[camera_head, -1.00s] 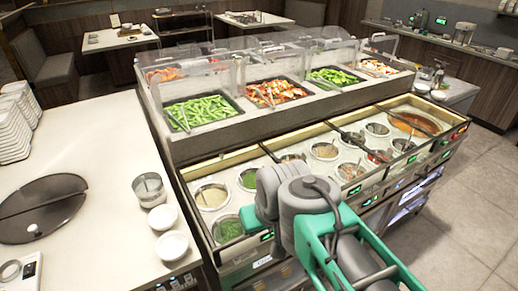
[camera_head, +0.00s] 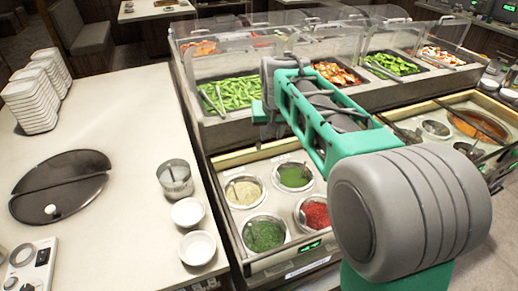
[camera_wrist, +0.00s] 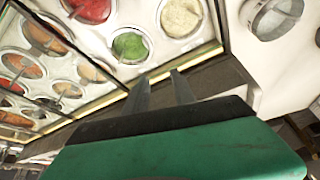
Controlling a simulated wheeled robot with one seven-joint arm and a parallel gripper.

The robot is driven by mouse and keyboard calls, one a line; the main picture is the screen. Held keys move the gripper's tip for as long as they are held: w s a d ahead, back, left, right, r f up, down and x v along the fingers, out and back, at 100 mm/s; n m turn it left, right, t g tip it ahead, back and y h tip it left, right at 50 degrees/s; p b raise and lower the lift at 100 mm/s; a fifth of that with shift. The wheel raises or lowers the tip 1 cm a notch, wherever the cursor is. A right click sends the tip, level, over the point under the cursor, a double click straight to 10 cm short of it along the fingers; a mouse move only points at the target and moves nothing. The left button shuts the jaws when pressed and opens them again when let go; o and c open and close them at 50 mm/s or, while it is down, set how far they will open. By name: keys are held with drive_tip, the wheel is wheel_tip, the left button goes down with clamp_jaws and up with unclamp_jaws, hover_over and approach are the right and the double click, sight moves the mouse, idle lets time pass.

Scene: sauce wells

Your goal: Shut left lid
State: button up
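I cannot tell for sure which part is the left lid. Clear covers (camera_head: 220,60) stand over the food trays at the back. The left sauce well section (camera_head: 283,162) shows its wells uncovered, with beige, green and red contents. My gripper (camera_wrist: 160,76) is open and empty in the wrist view, its two fingers apart near the frame edge beside the green well (camera_wrist: 130,45) and the beige well (camera_wrist: 180,17). In the head view my gripper (camera_head: 268,130) is small and dark, above the back edge of that section; its fingertips are hard to make out.
The white counter at left (camera_head: 110,225) holds a dark round two-part plate (camera_head: 60,172), stacked white dishes (camera_head: 30,105), a metal cup (camera_head: 175,178) and two white bowls (camera_head: 188,211). A tray of green beans (camera_head: 232,92) lies behind the wells. My arm hides the middle wells.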

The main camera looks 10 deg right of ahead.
drive_tip(key=m+b, duration=0.1)
drive_tip(key=b, duration=0.2)
approach(258, 144)
drive_tip(key=f, duration=0.1)
drive_tip(key=p+x, duration=0.2)
drive_tip(key=x, duration=0.6)
drive_tip(key=shift+w+d+f, duration=0.1)
drive_tip(key=shift+w, duration=0.15)
clamp_jaws()
